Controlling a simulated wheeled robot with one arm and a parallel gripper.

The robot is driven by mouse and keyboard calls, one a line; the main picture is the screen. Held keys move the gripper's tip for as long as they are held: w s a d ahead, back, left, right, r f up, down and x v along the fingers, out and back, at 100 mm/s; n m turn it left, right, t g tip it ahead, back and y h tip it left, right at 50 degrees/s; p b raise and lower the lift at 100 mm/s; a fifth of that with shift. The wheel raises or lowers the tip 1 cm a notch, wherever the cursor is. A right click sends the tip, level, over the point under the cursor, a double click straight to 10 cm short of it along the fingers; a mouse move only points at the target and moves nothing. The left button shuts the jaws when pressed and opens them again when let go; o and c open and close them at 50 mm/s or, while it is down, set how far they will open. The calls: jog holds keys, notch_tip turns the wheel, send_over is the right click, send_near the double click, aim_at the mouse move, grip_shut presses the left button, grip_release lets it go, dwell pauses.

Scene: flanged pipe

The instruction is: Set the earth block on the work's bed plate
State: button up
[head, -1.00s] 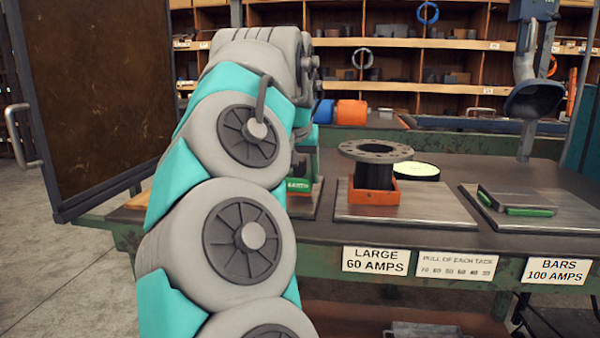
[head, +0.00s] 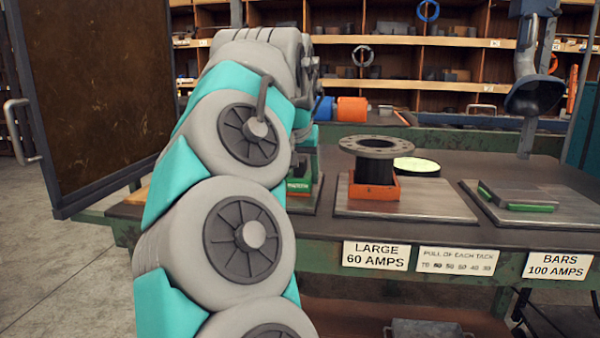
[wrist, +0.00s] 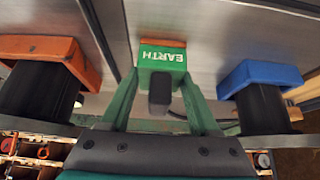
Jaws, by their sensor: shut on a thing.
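The earth block (wrist: 163,58), green with a white EARTH label and an orange strip along its edge, is held between the green fingers of my gripper (wrist: 162,82) in the wrist view. A dark rounded piece sticks out from it between the fingers. In the head view the block (head: 299,186) shows just right of my arm, partly hidden. It is over a grey metal bed plate (head: 309,205), which my arm mostly hides. The plate (wrist: 220,25) also shows in the wrist view. I cannot tell whether the block touches it.
Right of the block, a flanged pipe (head: 375,170) stands in an orange base (head: 374,188) on another plate (head: 440,203). A blue block (wrist: 260,75) with a dark cylinder is on the block's other side. A further plate holds bars (head: 518,196). A dark panel (head: 95,90) stands at left.

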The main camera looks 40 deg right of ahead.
jog(key=o, duration=1.4)
jog(key=shift+o, duration=0.2)
jog(key=v, duration=0.8)
jog(key=shift+f, duration=0.1)
